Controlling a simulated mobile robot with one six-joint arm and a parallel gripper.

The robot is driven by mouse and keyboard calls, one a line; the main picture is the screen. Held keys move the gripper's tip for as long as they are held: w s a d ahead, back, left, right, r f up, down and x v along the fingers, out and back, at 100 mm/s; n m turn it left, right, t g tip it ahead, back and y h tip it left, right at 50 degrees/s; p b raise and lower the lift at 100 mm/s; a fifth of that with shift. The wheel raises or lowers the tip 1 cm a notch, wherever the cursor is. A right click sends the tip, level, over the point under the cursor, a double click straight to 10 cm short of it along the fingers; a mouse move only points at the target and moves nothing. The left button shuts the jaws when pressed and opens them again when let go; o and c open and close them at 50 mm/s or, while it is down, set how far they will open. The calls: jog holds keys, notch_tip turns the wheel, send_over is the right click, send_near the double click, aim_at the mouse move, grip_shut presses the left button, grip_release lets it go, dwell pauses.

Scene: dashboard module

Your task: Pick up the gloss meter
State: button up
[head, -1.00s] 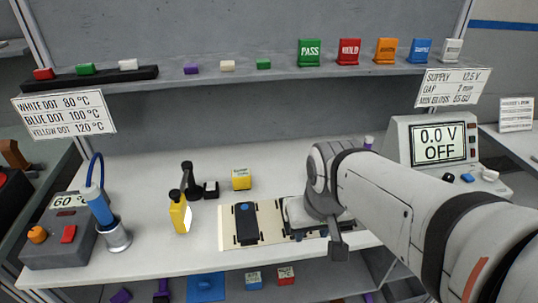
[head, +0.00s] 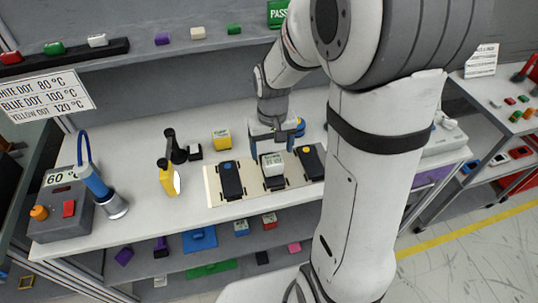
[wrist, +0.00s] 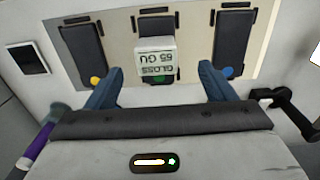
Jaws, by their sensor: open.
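Nothing is held.
Left and right dark modules (head: 231,180) (head: 311,163) flank the meter closely. A yellow block (head: 222,139), a yellow bottle-like tool (head: 168,178) and a grey heater unit (head: 61,213) stand left. A shelf (head: 150,57) runs above the bench. My arm hides much of the right side.

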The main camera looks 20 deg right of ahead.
aim_at(273, 159)
jog(key=f, duration=0.4)
jog(key=f+p, duration=0.1)
jog(key=f, duration=0.1)
jog(key=shift+w+d+f, duration=0.25)
jog(key=shift+w+f, duration=0.05)
jog(key=c, duration=1.2)
